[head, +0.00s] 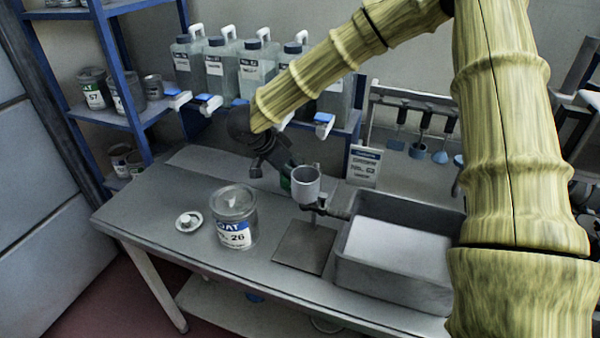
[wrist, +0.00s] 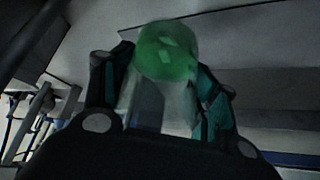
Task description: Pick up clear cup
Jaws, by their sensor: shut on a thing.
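In the wrist view my gripper (wrist: 164,68) has its two dark fingers on either side of a clear cup (wrist: 160,104), shut on it. A round green part (wrist: 166,52) shows at the cup's far end; I cannot tell whether it is the base or contents. In the head view my gripper (head: 284,172) is above the bench, behind a grey metal cup (head: 306,187) on a stand. Only a small green patch shows by the fingers there; the rest of the clear cup is hidden.
On the bench (head: 150,208) stand a paint can (head: 234,222) and a small white lid-like piece (head: 189,221) to the left. A grey basin (head: 385,278) is at the right. Jugs (head: 257,66) line the shelf behind. The bench's left end is clear.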

